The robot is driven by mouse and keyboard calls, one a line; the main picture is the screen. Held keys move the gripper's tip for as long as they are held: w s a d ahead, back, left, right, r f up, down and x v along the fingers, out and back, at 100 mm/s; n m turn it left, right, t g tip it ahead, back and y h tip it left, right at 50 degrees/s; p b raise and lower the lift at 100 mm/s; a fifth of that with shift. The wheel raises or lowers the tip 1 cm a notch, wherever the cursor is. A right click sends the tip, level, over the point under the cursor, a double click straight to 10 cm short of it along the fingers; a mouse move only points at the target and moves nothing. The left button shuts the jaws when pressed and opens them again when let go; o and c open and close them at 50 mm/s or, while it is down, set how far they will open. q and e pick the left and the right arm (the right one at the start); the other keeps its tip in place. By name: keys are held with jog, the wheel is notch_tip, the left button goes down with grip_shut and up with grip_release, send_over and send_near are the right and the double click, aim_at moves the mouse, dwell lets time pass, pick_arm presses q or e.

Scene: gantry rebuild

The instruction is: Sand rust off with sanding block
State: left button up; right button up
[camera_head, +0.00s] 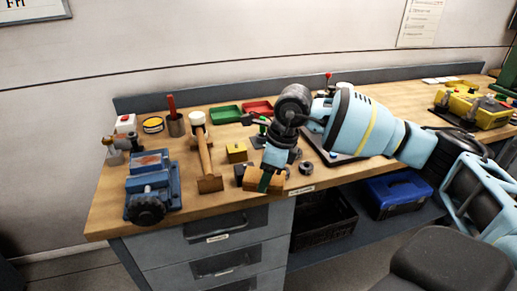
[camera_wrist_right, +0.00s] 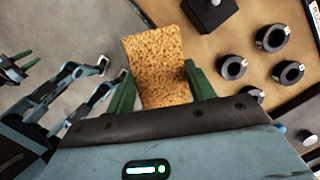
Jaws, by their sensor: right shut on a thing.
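My right gripper (camera_head: 264,181) is shut on the sanding block (camera_head: 250,178), at the bench's front edge. In the right wrist view, the brown, grainy block (camera_wrist_right: 155,62) sits between the green fingers of the right gripper (camera_wrist_right: 157,92). A blue vise (camera_head: 152,187) with a rusty brown patch (camera_head: 148,160) on top stands at the bench's left end, well left of the block and apart from it. At the left of the right wrist view, two green prongs (camera_wrist_right: 20,62), probably my left gripper, show small and partly cut off; their opening is unclear.
A mallet (camera_head: 204,158) lies between the vise and my right gripper. Green (camera_head: 225,114) and red (camera_head: 258,107) trays stand behind. Several dark rings (camera_wrist_right: 232,67) lie on the wooden bench top.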

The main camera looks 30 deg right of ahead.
jog(key=s+a+f+n+g+h, duration=0.1)
jog(key=s+a+n, duration=0.3)
jog(key=n, duration=0.9)
jog(key=s+a+f+n+g+h, duration=0.1)
jog(key=s+a+f+n+g, duration=0.2)
jog(key=s+n, duration=0.7)
jog(key=f+n+g, duration=0.1)
jog(key=n, duration=0.2)
jog(key=shift+s+a, duration=0.15)
jog(key=shift+a, duration=0.25)
